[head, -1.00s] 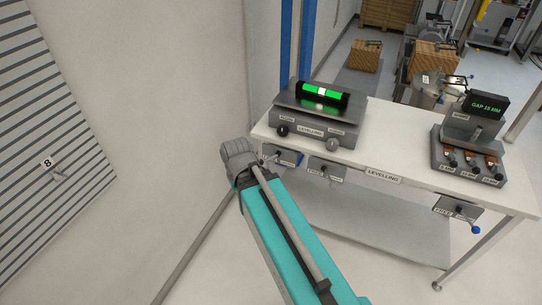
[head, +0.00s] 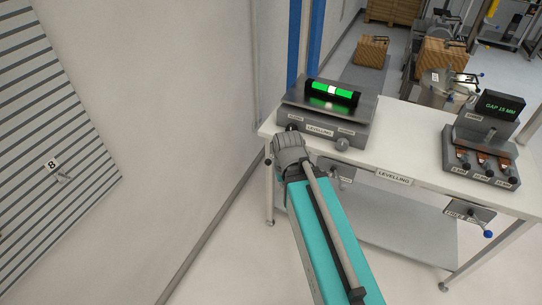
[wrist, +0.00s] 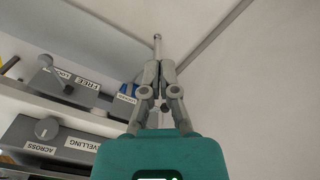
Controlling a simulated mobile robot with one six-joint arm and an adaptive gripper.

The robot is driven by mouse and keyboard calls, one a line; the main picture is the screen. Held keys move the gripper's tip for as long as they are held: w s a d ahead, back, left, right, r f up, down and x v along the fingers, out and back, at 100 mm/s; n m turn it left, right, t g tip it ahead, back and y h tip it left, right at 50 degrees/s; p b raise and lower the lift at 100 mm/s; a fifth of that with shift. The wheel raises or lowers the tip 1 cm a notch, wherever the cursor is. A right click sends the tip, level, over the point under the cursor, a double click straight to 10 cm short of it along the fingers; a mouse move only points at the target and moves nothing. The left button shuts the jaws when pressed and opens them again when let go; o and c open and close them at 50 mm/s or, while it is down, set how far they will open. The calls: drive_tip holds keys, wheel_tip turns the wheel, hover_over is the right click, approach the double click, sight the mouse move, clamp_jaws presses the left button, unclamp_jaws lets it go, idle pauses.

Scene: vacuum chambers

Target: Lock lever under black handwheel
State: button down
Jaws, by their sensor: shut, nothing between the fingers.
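The black handwheel (head: 291,127) is on the left front of the grey levelling unit (head: 350,127). It shows just above my gripper (head: 287,147) in the head view. The lock lever below it is hidden behind my gripper and wrist there. In the wrist view, a blue part (wrist: 128,89) beside a LOCKED label (wrist: 125,99) shows left of my fingers, partly covered; it seems to belong to this lever, whose position I cannot tell. My gripper (wrist: 158,67) is shut and empty, apart from the blue part in that view.
The grey handwheel (head: 342,144) has its own lock plate (head: 340,168), partly behind my arm. Another lever plate (head: 468,213) is at the table's right front. A gap gauge unit (head: 482,150) stands on the white table (head: 415,160). A wall (head: 190,90) closes the left side.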

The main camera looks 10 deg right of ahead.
drive_tip(key=shift+d, duration=0.1)
drive_tip(key=w+f+n+t+b, duration=0.1)
drive_tip(key=w+f+n+b, duration=0.1)
drive_tip(key=w, duration=1.2)
drive_tip(key=w+d+f+n+t+y+b, duration=0.1)
drive_tip(key=w+f+t+b, duration=0.1)
drive_tip(key=w, duration=1.3)
drive_tip(key=shift+w+d+f+n+t+b, duration=0.3)
drive_tip(key=shift+n+b, duration=0.1)
drive_tip(key=shift+b, duration=0.35)
drive_tip(key=shift+f, duration=0.2)
drive_tip(key=b+x, duration=1)
drive_tip(key=s, duration=0.2)
drive_tip(key=s+d, duration=0.1)
drive_tip(key=s, duration=0.1)
drive_tip(key=shift+r+p, duration=0.3)
drive_tip(key=shift+w, duration=0.1)
